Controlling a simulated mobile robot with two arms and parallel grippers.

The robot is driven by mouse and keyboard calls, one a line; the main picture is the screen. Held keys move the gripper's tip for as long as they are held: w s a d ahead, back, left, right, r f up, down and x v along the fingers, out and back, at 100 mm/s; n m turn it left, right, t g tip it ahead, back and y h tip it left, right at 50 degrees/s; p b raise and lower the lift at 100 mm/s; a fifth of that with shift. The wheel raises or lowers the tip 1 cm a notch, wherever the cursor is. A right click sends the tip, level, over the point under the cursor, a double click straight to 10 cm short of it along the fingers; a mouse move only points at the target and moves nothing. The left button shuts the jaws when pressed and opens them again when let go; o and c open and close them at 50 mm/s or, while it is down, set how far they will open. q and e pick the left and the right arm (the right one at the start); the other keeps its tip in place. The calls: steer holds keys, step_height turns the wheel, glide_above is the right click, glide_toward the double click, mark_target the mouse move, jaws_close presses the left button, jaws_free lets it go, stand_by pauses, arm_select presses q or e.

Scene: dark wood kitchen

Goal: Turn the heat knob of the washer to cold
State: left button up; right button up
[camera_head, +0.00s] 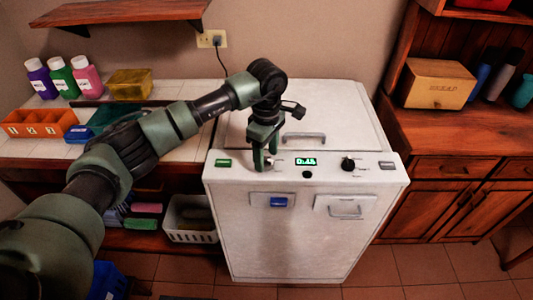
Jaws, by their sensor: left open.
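The white washer (305,232) stands in the middle, with a control panel along its top front edge. A black knob (347,163) with small printed marks sits right of the green display (306,161), which seems to read 0:45. Another dark knob seems to be at the left of the display, mostly hidden by my left gripper (265,161). The labels are too small to read, so I cannot tell which is the heat knob. My left gripper points down at this left spot, fingers open; I cannot tell whether they touch the knob. My right gripper is out of view.
A green button (223,162) and a grey button (387,165) sit at the panel's ends. The washer lid has a handle (304,138). A tiled counter with bottles (60,77) is at left, a wooden cabinet with a bread box (437,84) at right.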

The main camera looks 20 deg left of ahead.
arm_select(q)
steer(key=shift+f, duration=0.4)
jaws_close()
